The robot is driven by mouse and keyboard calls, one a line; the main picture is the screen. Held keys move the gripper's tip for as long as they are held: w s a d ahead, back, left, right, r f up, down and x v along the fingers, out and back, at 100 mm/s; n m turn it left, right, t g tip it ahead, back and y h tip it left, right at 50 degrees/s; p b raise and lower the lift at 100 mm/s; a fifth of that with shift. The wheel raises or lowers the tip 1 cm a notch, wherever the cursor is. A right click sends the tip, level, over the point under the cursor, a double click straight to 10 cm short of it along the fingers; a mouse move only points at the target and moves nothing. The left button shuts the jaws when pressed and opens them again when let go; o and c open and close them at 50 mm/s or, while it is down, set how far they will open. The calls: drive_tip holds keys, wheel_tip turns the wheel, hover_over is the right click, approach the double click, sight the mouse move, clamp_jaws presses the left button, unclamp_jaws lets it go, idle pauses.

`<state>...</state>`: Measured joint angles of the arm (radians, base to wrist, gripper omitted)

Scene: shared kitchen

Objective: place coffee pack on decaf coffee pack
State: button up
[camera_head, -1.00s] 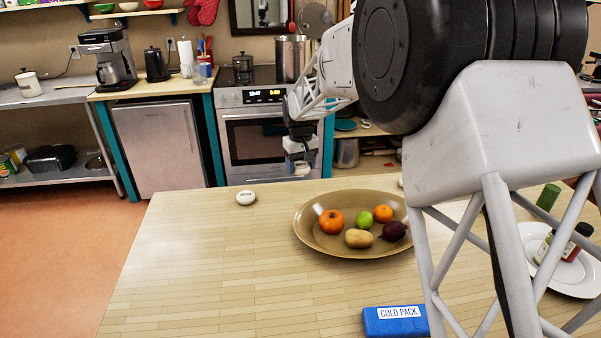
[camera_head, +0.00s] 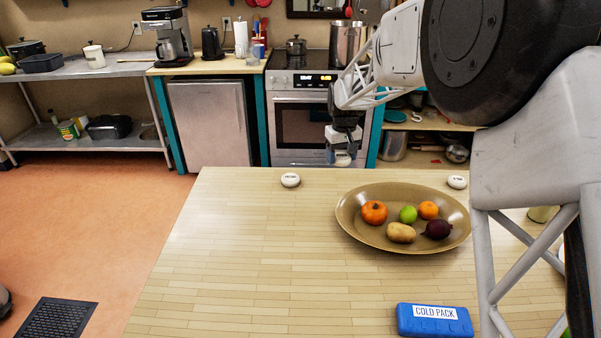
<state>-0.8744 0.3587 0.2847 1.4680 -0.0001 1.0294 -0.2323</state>
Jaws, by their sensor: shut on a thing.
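My gripper (camera_head: 343,154) is shut on a small white thing (camera_head: 343,160) that shows at its fingertips, probably a coffee pack; its label cannot be read. It shows above the table's far edge in the picture. A white round pack (camera_head: 290,180) with a dark label lies on the table to the left of my gripper. A second white round pack (camera_head: 457,182) lies on the right, behind the bowl. Both labels are too small to read, so I cannot tell which one is decaf. The held thing is apart from both.
A brown bowl (camera_head: 352,222) holding several fruits and vegetables stands on the table (camera_head: 230,260). A blue cold pack (camera_head: 434,320) lies near the front. The table's left part is clear. My arm hides the right side. A stove (camera_head: 318,125) stands behind.

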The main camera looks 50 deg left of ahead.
drive_tip(key=s+d+f+n, duration=0.1)
drive_tip(key=s+n, duration=0.3)
drive_tip(key=s, duration=1.4)
drive_tip(key=shift+s+f, duration=0.15)
drive_tip(key=shift+f, duration=0.4)
hover_over(290, 177)
drive_tip(key=shift+f, duration=0.7)
drive_tip(key=shift+f, duration=0.1)
drive_tip(key=shift+f, duration=1.7)
drive_tip(key=shift+f, duration=0.1)
drive_tip(key=o, duration=0.9)
